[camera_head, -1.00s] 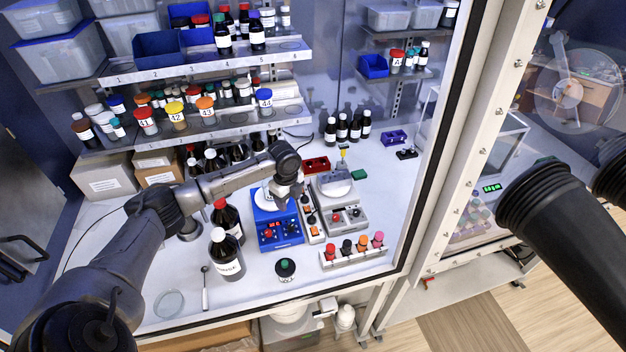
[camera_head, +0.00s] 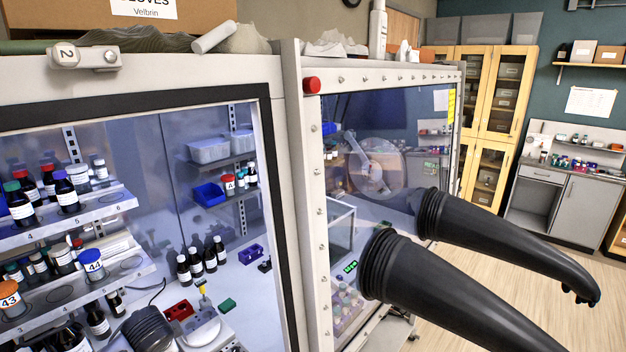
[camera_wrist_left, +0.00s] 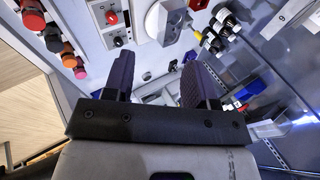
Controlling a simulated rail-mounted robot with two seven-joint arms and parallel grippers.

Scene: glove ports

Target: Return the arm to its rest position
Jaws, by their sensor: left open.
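My left gripper (camera_wrist_left: 157,78) shows in the left wrist view with its two purple fingers spread apart and nothing between them. It hangs above the work surface inside the cabinet, with equipment beyond the fingertips. My right gripper is in neither view.
Shelves (camera_head: 105,208) flank the left side. Black glove sleeves (camera_head: 450,295) extend from the neighbouring cabinet. A window frame (camera_head: 287,230) separates the spaces.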

